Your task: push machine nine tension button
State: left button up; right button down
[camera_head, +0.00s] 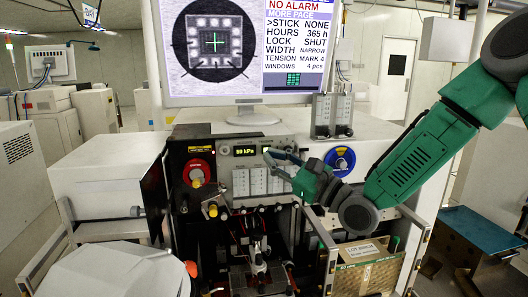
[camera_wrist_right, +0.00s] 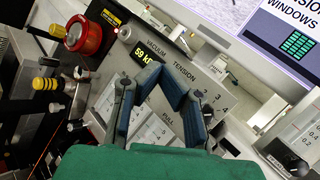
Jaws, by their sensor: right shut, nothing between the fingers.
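The machine's grey front panel (camera_head: 230,143) carries a small lit pressure display (camera_head: 244,151) with yellow-green digits, and white label plates (camera_head: 240,183) below it. In the right wrist view the display (camera_wrist_right: 143,53) sits by the word VACUUM, and the word TENSION (camera_wrist_right: 184,71) shows beside my fingers. My right gripper (camera_head: 268,153) is shut and empty, its tips at the panel just right of the display. In the right wrist view its dark blue fingers (camera_wrist_right: 167,72) converge near TENSION. The tension button itself I cannot make out; the fingers cover that area. Contact cannot be told. My left gripper is not in view.
Tools fill the open bay below. A cardboard box (camera_head: 366,275) stands at lower right.

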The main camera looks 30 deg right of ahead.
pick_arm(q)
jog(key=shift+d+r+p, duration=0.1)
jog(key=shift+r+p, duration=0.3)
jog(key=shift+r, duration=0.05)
pick_arm(e)
jog(key=s, duration=0.2)
jog(key=s+a, duration=0.1)
jog(key=s, duration=0.2)
jog(key=shift+s+a, duration=0.1)
jog(key=shift+s, duration=0.2)
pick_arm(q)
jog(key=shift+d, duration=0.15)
pick_arm(e)
jog(key=shift+d, duration=0.25)
